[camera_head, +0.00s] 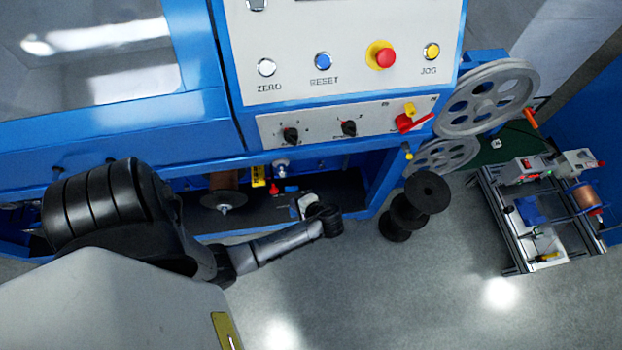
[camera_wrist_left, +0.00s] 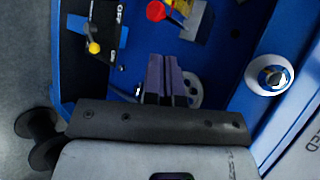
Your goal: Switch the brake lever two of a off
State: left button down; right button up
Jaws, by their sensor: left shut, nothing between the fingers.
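My left gripper (camera_head: 298,206) is low at the front of the blue machine, small and partly hidden by my own wrist in the head view. In the left wrist view its two dark fingers (camera_wrist_left: 172,80) are together, with nothing between them. Ahead of the fingers a lever with a red knob (camera_wrist_left: 156,11) stands on a grey block, apart from them. A lever with a yellow knob (camera_wrist_left: 94,47) is on a black plate to the left. In the head view a small red part (camera_head: 277,188) shows inside the opening. I cannot tell which lever is two of a. My right gripper is not in view.
A spool disc (camera_head: 224,200) sits in the opening; a white disc (camera_wrist_left: 270,75) is right of the fingers. Black spools (camera_head: 410,205) stand on the floor. Grey pulleys (camera_head: 487,98) and a control panel (camera_head: 345,60) are above.

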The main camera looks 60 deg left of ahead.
pick_arm(q)
jog(key=w+f+m+g+y+b, duration=0.1)
jog(key=w+f+g+y+b, duration=0.15)
jog(key=f+b, duration=0.8)
jog(key=w+f+g+y+b, duration=0.1)
jog(key=w+f+y+b, duration=0.25)
jog(key=f+b, duration=0.75)
jog(key=w+d+f+m+t+y+b, duration=0.2)
jog(key=w+f+y+b, duration=0.1)
jog(key=f+b, duration=0.4)
jog(key=w+d+f+m+t+y+b, duration=0.1)
jog(key=w+d+f+m+y+b, duration=0.1)
jog(key=f+b, duration=0.6)
jog(key=shift+w+d+m+t+y+b, duration=0.4)
jog(key=shift+w+d+y+b, duration=0.1)
jog(key=shift+w+y+b, duration=0.15)
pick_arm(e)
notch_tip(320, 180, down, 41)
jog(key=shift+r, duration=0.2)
pick_arm(q)
jog(key=shift+a, duration=0.1)
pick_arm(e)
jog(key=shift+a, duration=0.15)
pick_arm(q)
jog(key=s+d+r+x, duration=0.1)
jog(key=s+x, duration=0.1)
jog(key=x, duration=1.1)
jog(key=shift+s+d+r, duration=0.1)
